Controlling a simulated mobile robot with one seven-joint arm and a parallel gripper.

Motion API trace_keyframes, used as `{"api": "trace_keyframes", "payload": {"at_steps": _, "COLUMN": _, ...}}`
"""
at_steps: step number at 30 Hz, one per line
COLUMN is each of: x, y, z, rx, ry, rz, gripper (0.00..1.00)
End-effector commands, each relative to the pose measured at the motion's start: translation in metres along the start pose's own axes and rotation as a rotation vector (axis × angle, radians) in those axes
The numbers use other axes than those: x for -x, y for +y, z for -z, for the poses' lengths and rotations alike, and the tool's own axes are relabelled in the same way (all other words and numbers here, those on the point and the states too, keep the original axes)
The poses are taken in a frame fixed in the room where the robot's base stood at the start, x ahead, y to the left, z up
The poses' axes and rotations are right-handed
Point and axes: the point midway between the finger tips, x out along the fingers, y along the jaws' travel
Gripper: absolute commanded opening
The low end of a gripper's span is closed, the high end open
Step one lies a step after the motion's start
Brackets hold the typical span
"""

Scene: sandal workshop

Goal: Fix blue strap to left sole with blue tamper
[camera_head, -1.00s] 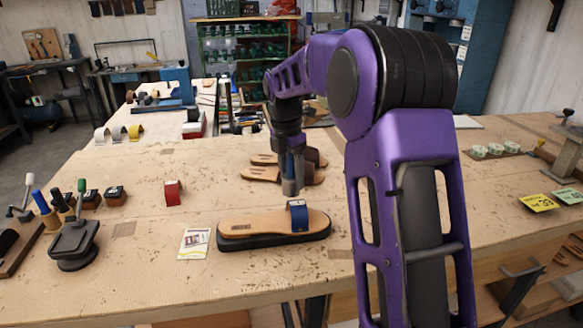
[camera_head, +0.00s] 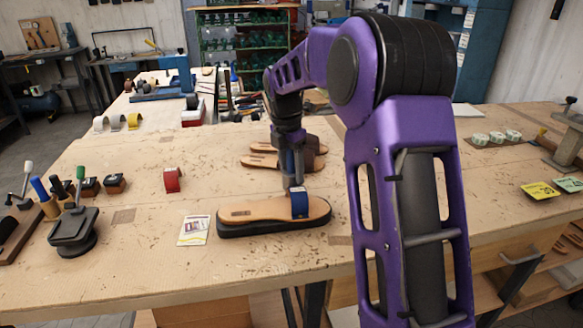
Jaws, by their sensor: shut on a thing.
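A tan sole (camera_head: 262,211) with a thick black base lies on the near part of the workbench. A blue strap (camera_head: 299,204) arches over its right half. My gripper (camera_head: 291,163) points down just behind the strap and is shut on a blue-grey cylindrical tool, which looks like the blue tamper (camera_head: 292,178). The tool's lower end meets the strap's top edge in the picture; I cannot tell whether they touch. My gripper's fingers are small and partly merged with the tool.
More brown soles (camera_head: 262,161) lie behind my gripper. Upright-handled tools (camera_head: 44,200) stand at far left. Bare bench lies between.

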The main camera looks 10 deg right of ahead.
Motion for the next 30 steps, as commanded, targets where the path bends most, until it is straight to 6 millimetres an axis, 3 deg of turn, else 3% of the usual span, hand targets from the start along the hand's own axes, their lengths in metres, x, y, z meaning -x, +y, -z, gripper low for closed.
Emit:
{"api": "trace_keyframes", "payload": {"at_steps": 4, "x": 0.025, "y": 0.001, "z": -0.003, "rx": -0.001, "ry": -0.003, "rz": -0.004, "gripper": 0.00}}
{"api": "trace_keyframes", "payload": {"at_steps": 12, "x": 0.025, "y": 0.001, "z": -0.003, "rx": 0.000, "ry": -0.002, "rz": -0.003, "gripper": 0.00}}
{"api": "trace_keyframes", "payload": {"at_steps": 19, "x": -0.018, "y": 0.000, "z": 0.002, "rx": 0.001, "ry": -0.001, "rz": 0.000, "gripper": 0.00}}
{"api": "trace_keyframes", "payload": {"at_steps": 30, "x": 0.016, "y": 0.001, "z": -0.002, "rx": 0.001, "ry": -0.004, "rz": -0.005, "gripper": 0.00}}
